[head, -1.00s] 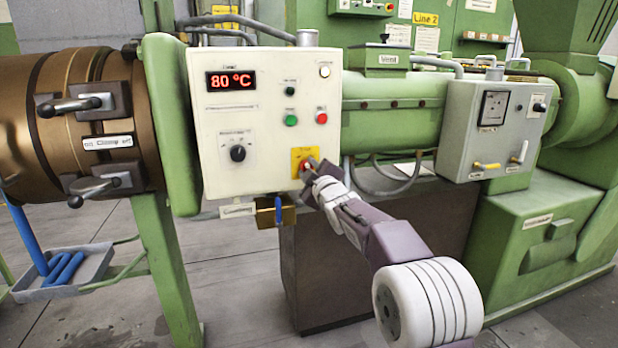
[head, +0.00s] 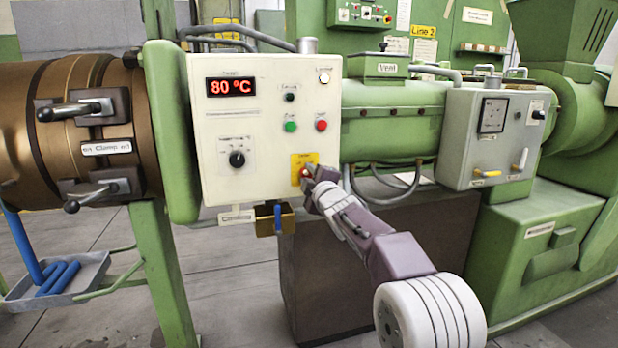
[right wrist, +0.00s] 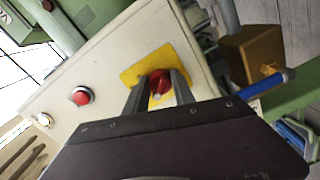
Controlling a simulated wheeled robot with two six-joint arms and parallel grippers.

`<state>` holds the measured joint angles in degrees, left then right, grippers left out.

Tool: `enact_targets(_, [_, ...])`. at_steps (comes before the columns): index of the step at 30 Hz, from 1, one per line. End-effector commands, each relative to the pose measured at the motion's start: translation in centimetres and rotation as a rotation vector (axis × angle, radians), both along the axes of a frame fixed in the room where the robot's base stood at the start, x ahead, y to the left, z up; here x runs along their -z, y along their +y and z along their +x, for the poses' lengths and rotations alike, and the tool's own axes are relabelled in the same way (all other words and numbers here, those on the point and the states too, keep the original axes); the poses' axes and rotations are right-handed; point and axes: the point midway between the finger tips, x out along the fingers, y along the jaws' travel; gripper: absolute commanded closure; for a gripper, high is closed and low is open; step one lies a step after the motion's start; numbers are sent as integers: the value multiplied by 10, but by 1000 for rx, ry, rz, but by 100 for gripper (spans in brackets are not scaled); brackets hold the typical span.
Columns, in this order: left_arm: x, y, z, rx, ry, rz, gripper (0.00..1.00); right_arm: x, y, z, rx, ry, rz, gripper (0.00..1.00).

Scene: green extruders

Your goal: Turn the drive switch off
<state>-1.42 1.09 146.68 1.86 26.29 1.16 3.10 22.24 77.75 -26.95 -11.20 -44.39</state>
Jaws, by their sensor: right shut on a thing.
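A red rotary switch (head: 306,172) sits on a yellow plate (head: 297,160) at the lower right of the cream control panel (head: 215,118). The plate's lettering is too small to read. My right gripper (head: 308,180) reaches up to it from the lower right. In the right wrist view its two fingers (right wrist: 158,84) are on either side of the red knob (right wrist: 161,79), shut on it, with the yellow plate (right wrist: 133,74) behind. My left gripper is not in view.
The panel also has a red button (head: 321,125), a green button (head: 290,126), a black knob (head: 237,159) and a display (head: 231,86) reading 80 °C. A brass block with a blue handle (head: 277,217) hangs just below. A grey box (head: 465,140) stands to the right.

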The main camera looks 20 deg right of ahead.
Motion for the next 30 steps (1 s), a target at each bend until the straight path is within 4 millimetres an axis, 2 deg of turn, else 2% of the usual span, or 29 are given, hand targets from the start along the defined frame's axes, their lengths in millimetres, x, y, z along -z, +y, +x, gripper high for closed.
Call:
enact_targets(3, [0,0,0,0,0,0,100,1,0,0,-1,2,-2,100])
enact_targets(4, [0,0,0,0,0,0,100,1,0,0,-1,2,-2,62])
enact_targets(6, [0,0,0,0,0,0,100,1,0,0,-1,2,-1,48])
enact_targets(17, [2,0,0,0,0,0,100,1,0,-5,0,1,0,48])
enact_targets(20, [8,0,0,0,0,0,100,2,-1,-18,1,0,1,48])
enact_targets(24, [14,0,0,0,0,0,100,2,-2,-48,0,-1,0,48])
enact_targets(30, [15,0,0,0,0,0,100,0,-3,-82,0,0,-1,48])
